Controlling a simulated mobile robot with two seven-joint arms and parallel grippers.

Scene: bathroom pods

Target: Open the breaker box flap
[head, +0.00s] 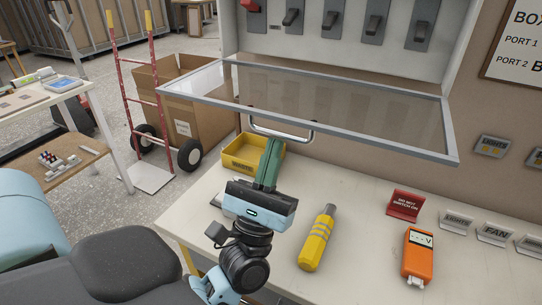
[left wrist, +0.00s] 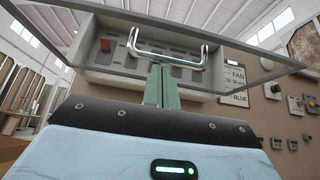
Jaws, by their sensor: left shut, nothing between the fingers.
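The breaker box (head: 335,50) is on the wall at the top of the head view, with a row of switches inside. Its flap (head: 452,140), a clear panel in a grey frame, stands out from the box at an angle, with the switches visible above it. A metal bar handle (head: 282,137) hangs below its front edge; the handle also shows in the left wrist view (left wrist: 203,55). My left gripper (head: 270,142) is shut and empty. Its green fingertips are right at the handle bar; I cannot tell whether they touch. My right gripper is not in view.
On the bench (head: 365,225) below are a yellow tray (head: 240,165), a yellow-handled tool (head: 317,240), an orange meter (head: 418,255), a red sign (head: 405,203) and label stands (head: 497,234). A hand truck (head: 150,110) and cardboard box (head: 205,110) stand on the floor at left.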

